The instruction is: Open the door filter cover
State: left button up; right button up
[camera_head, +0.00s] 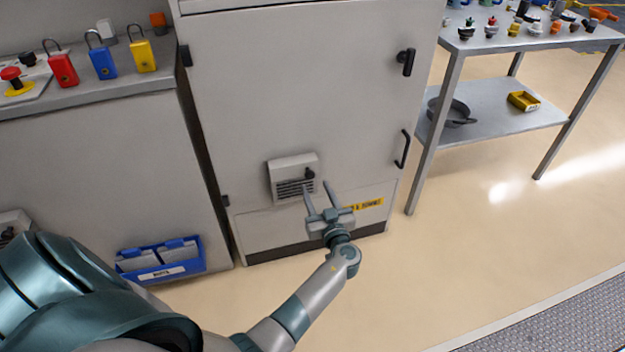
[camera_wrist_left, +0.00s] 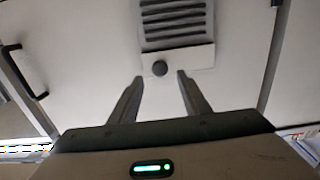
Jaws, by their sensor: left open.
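The door filter cover (camera_head: 293,178) is a pale, louvred square unit low on the grey cabinet door (camera_head: 310,90), with a dark knob (camera_head: 309,173) at its right side. In the left wrist view the slatted cover (camera_wrist_left: 177,22) is at top centre, with the round knob (camera_wrist_left: 160,68) below the slats. My left gripper (camera_head: 317,187) is open and empty in front of the cover. In the wrist view its two fingers point toward the cover, one on each side below the knob, apart from it. My right gripper is not in view.
A door handle (camera_head: 403,149) and a black latch (camera_head: 406,61) sit on the door's right side. A counter with padlocks (camera_head: 102,60) is at left, above a blue bin (camera_head: 160,259). A metal table (camera_head: 490,98) stands at right. The floor in front is clear.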

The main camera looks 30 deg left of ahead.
aim_at(310, 176)
pick_arm(q)
jog(key=shift+x, duration=2.4)
jog(key=shift+c, duration=0.6)
grip_shut()
